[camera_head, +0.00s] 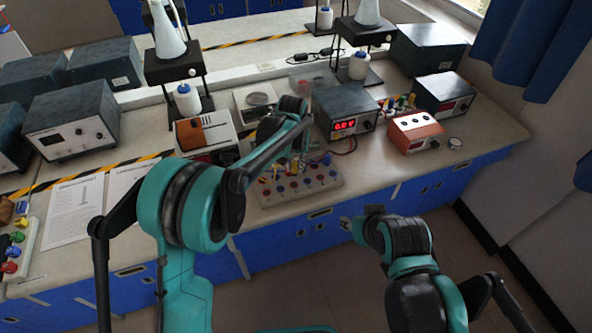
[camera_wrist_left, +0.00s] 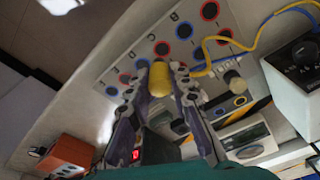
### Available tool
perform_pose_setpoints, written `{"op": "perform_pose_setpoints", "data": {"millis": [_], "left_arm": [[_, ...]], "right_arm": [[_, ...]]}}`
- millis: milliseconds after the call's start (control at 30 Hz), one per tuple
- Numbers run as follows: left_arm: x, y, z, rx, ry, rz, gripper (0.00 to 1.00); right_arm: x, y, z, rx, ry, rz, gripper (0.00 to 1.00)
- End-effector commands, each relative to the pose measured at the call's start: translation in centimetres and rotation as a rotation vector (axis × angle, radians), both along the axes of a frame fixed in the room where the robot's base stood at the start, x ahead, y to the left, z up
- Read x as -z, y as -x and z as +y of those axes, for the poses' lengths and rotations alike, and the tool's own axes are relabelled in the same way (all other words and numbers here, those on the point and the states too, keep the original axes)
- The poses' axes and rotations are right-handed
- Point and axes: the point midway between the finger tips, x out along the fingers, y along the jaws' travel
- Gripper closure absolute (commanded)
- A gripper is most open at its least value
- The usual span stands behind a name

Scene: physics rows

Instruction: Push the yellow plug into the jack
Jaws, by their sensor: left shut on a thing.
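The yellow plug (camera_wrist_left: 160,80) is between the fingertips of my left gripper (camera_wrist_left: 161,74) in the left wrist view, and the gripper is shut on it. The plug is over the white jack panel (camera_wrist_left: 118,72), which has rows of red-ringed and blue-ringed jacks. I cannot tell whether its tip touches a jack. In the head view the panel (camera_head: 312,190) lies near the bench's front edge, and my left wrist partly covers the space above it. My right gripper (camera_head: 373,212) is low in front of the bench, apart from the panel; its fingers are unclear.
A yellow cable (camera_wrist_left: 262,31) curves beside the panel in the left wrist view. In the head view, a power supply with a red display (camera_head: 345,122) stands behind the panel and an orange-faced box (camera_head: 416,132) stands to the right. Bare bench (camera_head: 390,172) lies right of the panel.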

Motion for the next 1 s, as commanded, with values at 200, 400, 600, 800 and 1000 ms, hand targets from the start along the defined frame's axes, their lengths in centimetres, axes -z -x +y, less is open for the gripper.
{"op": "perform_pose_setpoints", "data": {"millis": [200,400,600,800,1000], "left_arm": [[2.2,-1.4,0.1,-0.239,0.0,0.001,1.0],[5.7,-1.4,0.1,-0.235,0.0,0.001,1.0],[6.7,-1.4,0.1,-0.233,0.0,0.001,1.0],[6.7,-1.4,0.1,-0.233,0.0,0.001,1.0],[6.7,-1.4,0.1,-0.233,0.0,0.001,1.0]], "right_arm": [[1.5,0.0,0.0,0.0,0.0,0.0,0.6],[3.8,0.0,0.0,0.0,0.0,0.0,0.6],[4.3,0.0,0.0,0.0,0.0,0.0,0.6],[4.2,0.0,0.0,0.0,0.0,0.0,0.6],[4.2,0.0,0.0,0.0,0.0,0.0,0.6]]}}
